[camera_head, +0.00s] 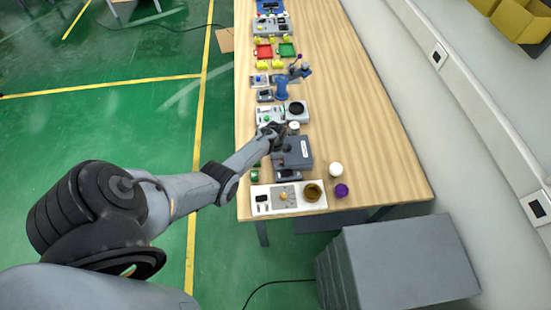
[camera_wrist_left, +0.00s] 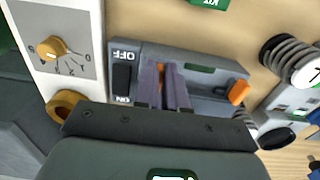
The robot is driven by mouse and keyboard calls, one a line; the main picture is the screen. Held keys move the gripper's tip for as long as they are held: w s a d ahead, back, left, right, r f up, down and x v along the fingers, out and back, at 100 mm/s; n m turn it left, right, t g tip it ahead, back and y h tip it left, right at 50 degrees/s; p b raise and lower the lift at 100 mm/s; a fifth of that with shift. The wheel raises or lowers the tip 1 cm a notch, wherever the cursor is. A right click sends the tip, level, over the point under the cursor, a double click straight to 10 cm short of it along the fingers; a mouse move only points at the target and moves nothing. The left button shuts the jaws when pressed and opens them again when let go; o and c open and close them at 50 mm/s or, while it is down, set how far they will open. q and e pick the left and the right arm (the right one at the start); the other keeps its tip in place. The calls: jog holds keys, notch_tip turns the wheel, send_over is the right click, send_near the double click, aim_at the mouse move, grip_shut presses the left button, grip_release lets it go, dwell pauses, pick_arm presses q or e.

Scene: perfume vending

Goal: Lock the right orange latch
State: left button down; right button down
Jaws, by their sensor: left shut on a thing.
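A grey device (camera_wrist_left: 205,72) with a black OFF/ON rocker switch (camera_wrist_left: 122,80) lies on the table; its near end also shows in the head view (camera_head: 288,175). One orange latch (camera_wrist_left: 239,92) shows at its right end in the left wrist view, sticking out at a slant. My left gripper (camera_wrist_left: 165,88) reaches down over the device, fingers closed together. A thin sliver of orange (camera_wrist_left: 161,74) shows between them, seemingly part of a second latch, mostly hidden by the fingers. The orange latch at the right is apart from the fingers. My right gripper is in neither view.
A white panel (camera_head: 263,190) with a knob and a brass ring stands beside the device. A white cap (camera_head: 336,170) and a purple cap (camera_head: 341,190) are at its right.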

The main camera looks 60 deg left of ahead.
pick_arm(q)
jog(key=c, duration=1.5)
grip_release()
jog(key=shift+r, duration=0.65)
jog(key=shift+r+p, duration=0.9)
jog(key=shift+r, duration=3.9)
